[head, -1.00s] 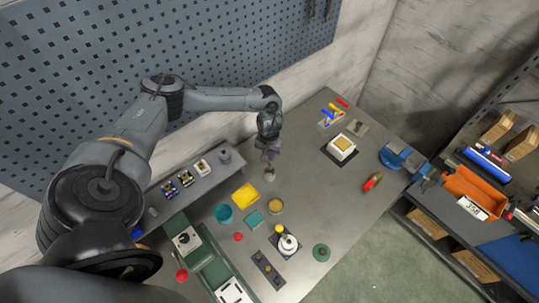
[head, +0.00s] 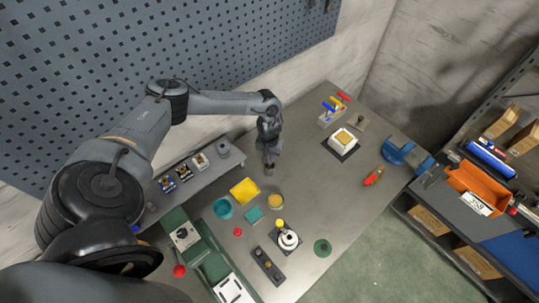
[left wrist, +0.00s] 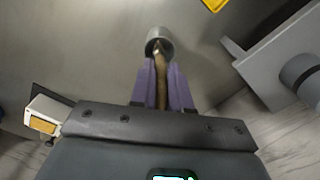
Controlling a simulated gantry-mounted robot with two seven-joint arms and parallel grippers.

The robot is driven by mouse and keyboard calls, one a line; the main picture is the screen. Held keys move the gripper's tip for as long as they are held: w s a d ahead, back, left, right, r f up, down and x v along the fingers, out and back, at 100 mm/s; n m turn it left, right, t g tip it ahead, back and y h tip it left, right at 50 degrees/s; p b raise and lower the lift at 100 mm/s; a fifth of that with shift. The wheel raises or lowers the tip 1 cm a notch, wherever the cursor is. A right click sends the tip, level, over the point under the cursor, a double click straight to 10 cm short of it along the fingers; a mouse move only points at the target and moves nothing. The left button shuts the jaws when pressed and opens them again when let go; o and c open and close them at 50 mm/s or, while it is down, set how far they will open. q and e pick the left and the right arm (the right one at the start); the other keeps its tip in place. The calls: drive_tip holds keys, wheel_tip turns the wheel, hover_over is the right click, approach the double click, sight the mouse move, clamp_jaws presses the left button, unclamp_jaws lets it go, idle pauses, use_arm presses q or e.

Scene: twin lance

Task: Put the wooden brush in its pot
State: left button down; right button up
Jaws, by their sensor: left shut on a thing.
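My left gripper (head: 268,158) points down over the table near its back edge, beyond the yellow tray. In the left wrist view its purple fingers (left wrist: 162,88) are shut on the wooden brush (left wrist: 160,72), a thin brown stick. The stick's far end reaches into the mouth of a grey round pot (left wrist: 160,35). I cannot tell how deep it sits or whether it touches the pot's wall. In the head view the gripper mostly hides brush and pot. My right gripper is not in view.
A yellow tray (head: 244,191), a teal bowl (head: 223,209) and a round tan-topped tin (head: 275,201) stand in front of the gripper. A grey raised shelf (head: 196,182) runs to the left. The table to the right of the gripper is mostly clear.

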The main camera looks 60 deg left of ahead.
use_arm(q)
drive_tip(key=c, duration=1)
unclamp_jaws()
